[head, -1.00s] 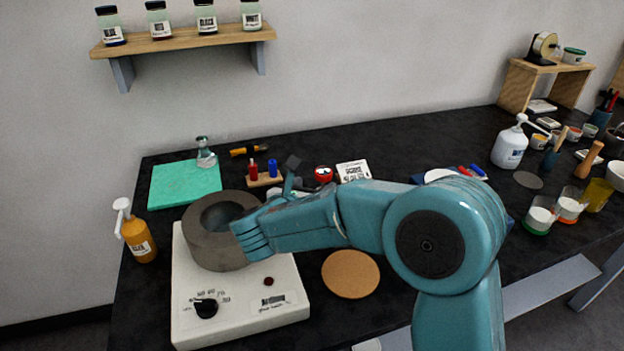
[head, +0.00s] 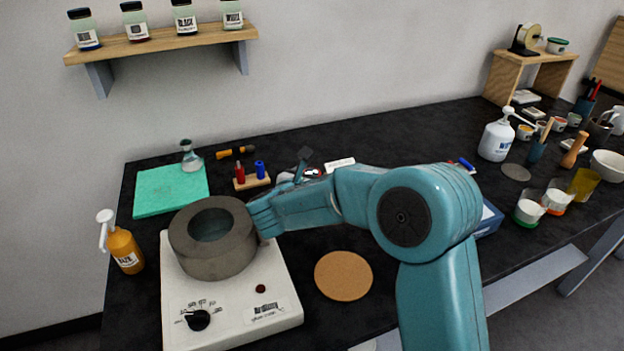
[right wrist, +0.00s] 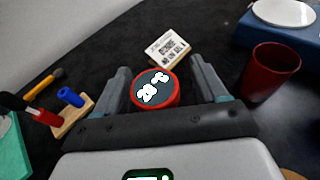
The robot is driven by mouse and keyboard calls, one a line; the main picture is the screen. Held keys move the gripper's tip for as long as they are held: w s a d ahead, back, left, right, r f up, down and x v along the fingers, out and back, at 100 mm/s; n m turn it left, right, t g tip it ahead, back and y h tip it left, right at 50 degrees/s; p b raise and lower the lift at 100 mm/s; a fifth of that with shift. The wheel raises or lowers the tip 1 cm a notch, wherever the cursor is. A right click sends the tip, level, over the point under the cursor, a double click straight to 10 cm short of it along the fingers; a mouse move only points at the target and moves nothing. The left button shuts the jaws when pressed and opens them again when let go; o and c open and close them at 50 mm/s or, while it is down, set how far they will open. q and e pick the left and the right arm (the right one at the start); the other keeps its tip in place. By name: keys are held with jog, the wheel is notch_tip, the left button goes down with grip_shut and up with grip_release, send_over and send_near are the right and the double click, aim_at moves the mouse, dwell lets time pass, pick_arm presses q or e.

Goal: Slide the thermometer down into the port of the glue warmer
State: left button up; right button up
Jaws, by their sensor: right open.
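The thermometer has a round red-rimmed head with a display reading about 28 °C. In the right wrist view the thermometer (right wrist: 153,92) is between the fingers of my right gripper (right wrist: 161,68), which is open with gaps at both sides. In the head view the thermometer (head: 313,173) is partly hidden by my right gripper (head: 301,166); its stem is not visible. The glue warmer (head: 235,330) is a white box with a grey round pot (head: 190,255) on top, left of the gripper. The port (head: 260,288) seems to be the small dark hole on its top, right of the pot. My left gripper is not in view.
A wooden block with red and blue pegs (head: 252,182) stands left of the gripper. A red cup (right wrist: 272,72) stands to the right in the wrist view. A cork mat (head: 343,276) lies right of the warmer.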

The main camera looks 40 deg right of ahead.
jog(key=shift+r, duration=0.1)
jog(key=shift+w, duration=0.1)
jog(key=c, duration=1.1)
notch_tip(320, 180, up, 19)
jog(key=p, duration=0.1)
jog(key=s+a+r+p, duration=0.1)
jog(key=a+p, duration=0.2)
jog(key=a, duration=0.2)
jog(key=s+a+r+p, duration=0.1)
jog(key=s+a+p, duration=0.1)
jog(key=a+p, duration=0.2)
jog(key=s+a+r+p, duration=0.1)
jog(key=s+a+p, duration=0.1)
jog(key=a, duration=0.4)
jog(key=shift+a+p, duration=0.25)
jog(key=shift+p, duration=0.6)
